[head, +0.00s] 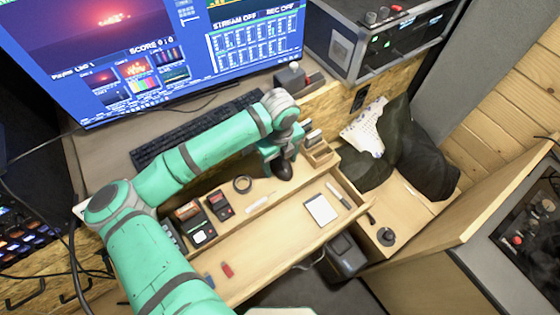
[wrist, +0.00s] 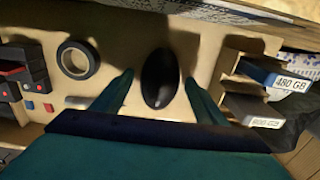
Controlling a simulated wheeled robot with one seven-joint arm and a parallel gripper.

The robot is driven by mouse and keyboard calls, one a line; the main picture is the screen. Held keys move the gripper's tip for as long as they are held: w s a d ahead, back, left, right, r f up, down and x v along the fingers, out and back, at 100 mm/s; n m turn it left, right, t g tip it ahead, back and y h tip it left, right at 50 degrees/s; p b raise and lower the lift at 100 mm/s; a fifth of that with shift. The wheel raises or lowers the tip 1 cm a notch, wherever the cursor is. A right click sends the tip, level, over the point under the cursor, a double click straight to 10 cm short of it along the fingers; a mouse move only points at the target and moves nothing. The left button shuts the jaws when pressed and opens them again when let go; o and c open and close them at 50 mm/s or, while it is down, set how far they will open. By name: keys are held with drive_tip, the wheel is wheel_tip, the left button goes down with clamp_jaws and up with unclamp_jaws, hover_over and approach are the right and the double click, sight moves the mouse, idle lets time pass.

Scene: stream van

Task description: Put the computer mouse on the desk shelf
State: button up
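The computer mouse is a black oval, seen in the wrist view (wrist: 159,78) between my fingers. In the head view the mouse (head: 283,171) shows as a dark shape under my gripper on the light wooden surface. My gripper (wrist: 157,80) is open, one teal finger on each side of the mouse, with visible gaps. In the head view my gripper (head: 279,158) points down and its fingertips are partly hidden. A raised surface (head: 122,143) behind, under the monitor, carries a keyboard; I cannot tell for sure which level is the desk shelf.
A black tape roll (wrist: 78,59) lies left of the mouse. Labelled drives (wrist: 275,78) stand in a wooden holder (head: 319,152) to the right. The keyboard (head: 190,130) and a grey control box (head: 290,77) are behind. An open drawer (head: 270,235) in front holds a notepad (head: 321,210).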

sight(280, 163)
wheel_tip(280, 163, up, 12)
drive_tip(key=shift+r, duration=0.2)
idle(0.5)
drive_tip(key=shift+s, duration=0.1)
idle(0.4)
